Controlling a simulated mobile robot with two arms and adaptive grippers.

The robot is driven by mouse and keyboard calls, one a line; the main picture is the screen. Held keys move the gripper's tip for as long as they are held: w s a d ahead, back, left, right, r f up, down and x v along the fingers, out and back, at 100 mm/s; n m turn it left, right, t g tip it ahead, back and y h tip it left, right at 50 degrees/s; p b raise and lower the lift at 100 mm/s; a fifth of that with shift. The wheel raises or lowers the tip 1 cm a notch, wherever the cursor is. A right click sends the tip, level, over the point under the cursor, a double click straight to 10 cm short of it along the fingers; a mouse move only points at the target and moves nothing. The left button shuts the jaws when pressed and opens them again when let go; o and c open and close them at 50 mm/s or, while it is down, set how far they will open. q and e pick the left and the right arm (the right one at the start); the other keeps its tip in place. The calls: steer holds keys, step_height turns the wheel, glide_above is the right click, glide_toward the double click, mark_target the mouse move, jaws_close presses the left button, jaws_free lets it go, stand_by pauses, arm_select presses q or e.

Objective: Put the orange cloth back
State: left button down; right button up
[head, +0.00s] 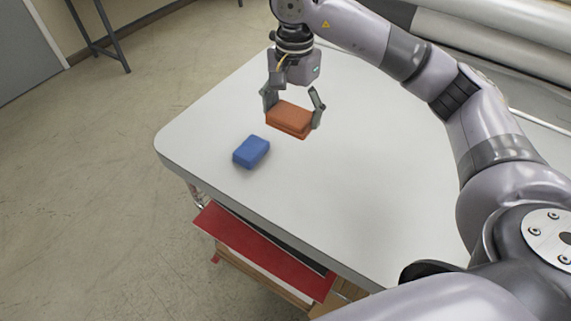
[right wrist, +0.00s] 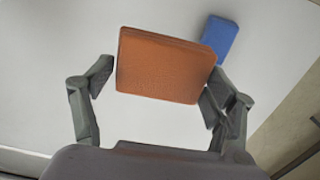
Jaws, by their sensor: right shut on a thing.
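The orange cloth (head: 290,118) is a folded, block-shaped piece. My right gripper (head: 292,108) is shut on it, with a finger at each end. In the head view the cloth appears over the white table, up and right of a blue folded cloth (head: 251,151). In the right wrist view the orange cloth (right wrist: 165,65) lies between the two fingers (right wrist: 158,88), and the blue cloth (right wrist: 220,38) shows behind it to the upper right. I cannot tell exactly how high the orange cloth is above the table. My left gripper is not in view.
The white table (head: 350,190) is bare around the two cloths. Red and cardboard-coloured sheets (head: 265,250) lie on a shelf below its front edge. White rolls (head: 490,35) lie along the back right. Open floor (head: 90,200) is at the left.

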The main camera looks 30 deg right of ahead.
steer(key=p, duration=0.1)
glide_above(292, 171)
step_height(292, 171, down, 5)
step_height(292, 171, down, 7)
steer(key=shift+a+r+p, duration=0.1)
steer(key=shift+p, duration=0.95)
steer(key=shift+f, duration=0.75)
step_height(292, 171, down, 4)
steer(key=shift+r+p, duration=0.1)
steer(key=shift+p, duration=0.55)
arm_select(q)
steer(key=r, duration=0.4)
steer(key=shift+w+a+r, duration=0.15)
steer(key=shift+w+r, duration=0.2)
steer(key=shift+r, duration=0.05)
arm_select(e)
steer(key=shift+f, duration=0.2)
steer(key=o, duration=1.2)
steer(key=shift+r, duration=0.1)
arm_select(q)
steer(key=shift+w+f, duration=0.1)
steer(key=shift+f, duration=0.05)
